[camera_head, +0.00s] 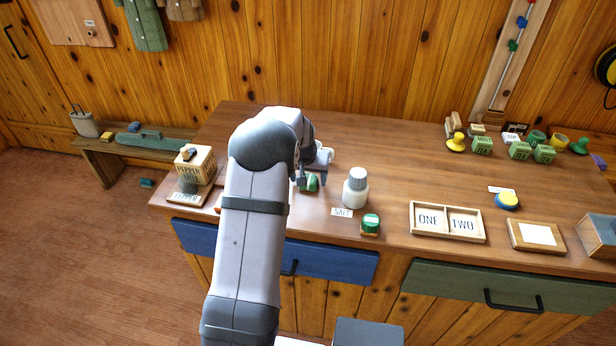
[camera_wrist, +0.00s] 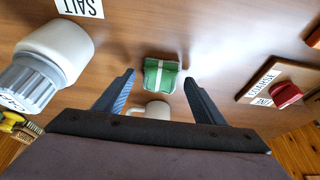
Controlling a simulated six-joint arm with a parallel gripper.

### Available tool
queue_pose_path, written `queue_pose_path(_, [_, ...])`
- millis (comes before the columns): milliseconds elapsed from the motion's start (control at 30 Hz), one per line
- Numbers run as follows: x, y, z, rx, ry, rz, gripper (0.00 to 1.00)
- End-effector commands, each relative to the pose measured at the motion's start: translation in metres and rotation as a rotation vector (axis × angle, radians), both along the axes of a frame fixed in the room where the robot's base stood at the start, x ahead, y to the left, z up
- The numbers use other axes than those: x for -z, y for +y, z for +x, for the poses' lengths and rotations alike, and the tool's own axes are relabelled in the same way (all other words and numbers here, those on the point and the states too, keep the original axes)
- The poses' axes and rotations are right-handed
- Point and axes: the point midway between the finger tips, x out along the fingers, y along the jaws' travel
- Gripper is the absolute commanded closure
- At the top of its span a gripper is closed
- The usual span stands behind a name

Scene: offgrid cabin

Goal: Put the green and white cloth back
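The green and white cloth (camera_wrist: 160,75), a small folded bundle with a white stripe, lies on the wooden table. It shows partly behind my gripper in the head view (camera_head: 312,184). My gripper (camera_wrist: 159,79) is open, pointing down at the table, with one finger to each side of the cloth in the wrist view. I cannot tell whether the fingers touch it. A second small green item (camera_head: 371,222) sits on a wooden block near the front edge.
A white salt bottle (camera_head: 355,190) stands right of my gripper, behind the SALT label (camera_head: 342,212). A pale mug (camera_wrist: 157,108) is close to the fingers. The pepper box (camera_head: 196,163) stands left. A ONE/TWO tray (camera_head: 447,237) lies right. The table's back middle is clear.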

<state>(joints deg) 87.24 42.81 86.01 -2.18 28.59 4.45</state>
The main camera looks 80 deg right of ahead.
Motion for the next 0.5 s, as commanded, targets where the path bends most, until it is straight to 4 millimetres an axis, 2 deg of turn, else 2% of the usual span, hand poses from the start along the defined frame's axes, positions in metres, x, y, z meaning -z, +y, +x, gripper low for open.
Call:
queue_pose_path(267, [-0.001,0.000,0.000,0.000,0.000,0.000,0.37])
queue_pose_path(500, [-0.012,0.003,0.000,0.000,0.000,-0.002,0.37])
